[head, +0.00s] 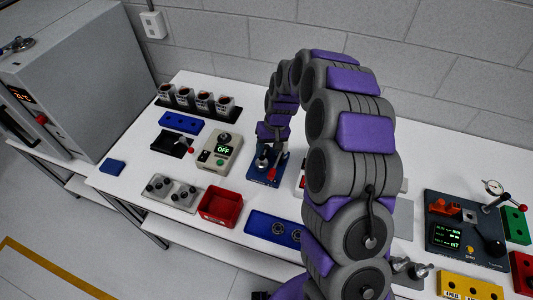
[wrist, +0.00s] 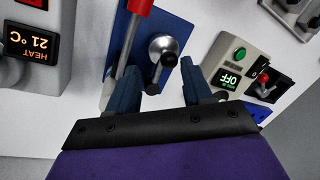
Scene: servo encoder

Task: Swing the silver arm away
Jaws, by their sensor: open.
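A blue fixture (head: 257,178) stands mid-table; in the wrist view its blue plate (wrist: 118,52) fills the upper middle. On it is a silver arm (wrist: 163,46) with a rounded silver head and a dark knob. A red-handled lever (wrist: 134,28) with a silver shaft stands just left of it. My gripper (wrist: 160,78) is open and empty, its two dark blue fingers spread below the silver arm. The arm's lower end shows close to the left finger; I cannot tell whether they touch. In the head view my gripper (head: 272,134) is just above the fixture.
The beige box reading OFF (head: 217,151) stands left of the fixture. A box showing HEAT 21 °C (wrist: 30,42) is close on the other side. A red bin (head: 220,206) and a blue tray (head: 262,229) lie nearer the front edge.

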